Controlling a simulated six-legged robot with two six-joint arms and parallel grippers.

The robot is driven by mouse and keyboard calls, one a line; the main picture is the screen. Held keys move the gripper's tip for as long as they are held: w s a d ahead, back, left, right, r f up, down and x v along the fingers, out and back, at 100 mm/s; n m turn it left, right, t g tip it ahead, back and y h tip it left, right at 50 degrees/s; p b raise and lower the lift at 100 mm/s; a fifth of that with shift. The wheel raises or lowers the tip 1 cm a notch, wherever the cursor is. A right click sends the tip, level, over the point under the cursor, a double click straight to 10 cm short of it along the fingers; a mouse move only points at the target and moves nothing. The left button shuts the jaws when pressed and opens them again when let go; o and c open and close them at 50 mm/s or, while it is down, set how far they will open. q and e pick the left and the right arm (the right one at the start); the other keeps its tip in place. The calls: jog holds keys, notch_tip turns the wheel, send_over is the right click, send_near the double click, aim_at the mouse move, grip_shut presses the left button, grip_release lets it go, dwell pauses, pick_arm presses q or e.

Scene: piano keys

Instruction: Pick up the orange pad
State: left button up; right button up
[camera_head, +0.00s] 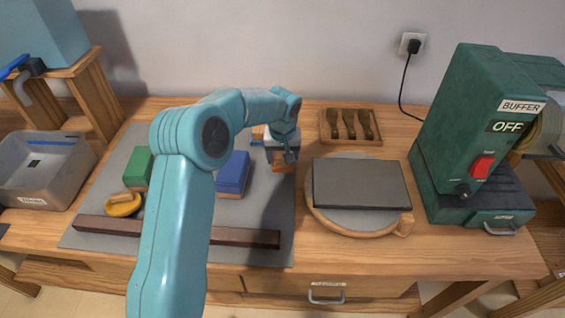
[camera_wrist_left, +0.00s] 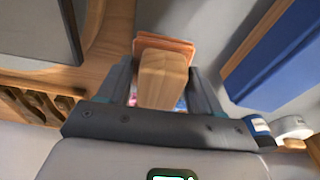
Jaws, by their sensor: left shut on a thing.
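The orange pad (camera_head: 283,166) is at the right part of the grey mat (camera_head: 265,215), mostly hidden under my left gripper (camera_head: 289,157). In the left wrist view the orange pad (camera_wrist_left: 165,42) shows its orange edge beyond a wooden block-shaped grip (camera_wrist_left: 163,78). My left gripper (camera_wrist_left: 163,88) has a finger on each side of this wooden grip and is shut on it. I cannot tell whether the pad touches the mat or is just above it. My right gripper is not in view.
A blue block (camera_head: 233,172) stands left of the orange pad, a green block (camera_head: 139,167) further left. A dark bar (camera_head: 245,237) lies along the mat's front. Right are a round board (camera_head: 345,227) bearing a dark slab (camera_head: 362,183), a brush tray (camera_head: 350,138) and the green buffer (camera_head: 480,130).

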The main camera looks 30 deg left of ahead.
pick_arm(q)
notch_tip(320, 180, up, 17)
jog(key=shift+p, duration=0.45)
jog(key=shift+f, duration=0.1)
jog(key=shift+o, duration=0.6)
jog(key=shift+w, duration=0.15)
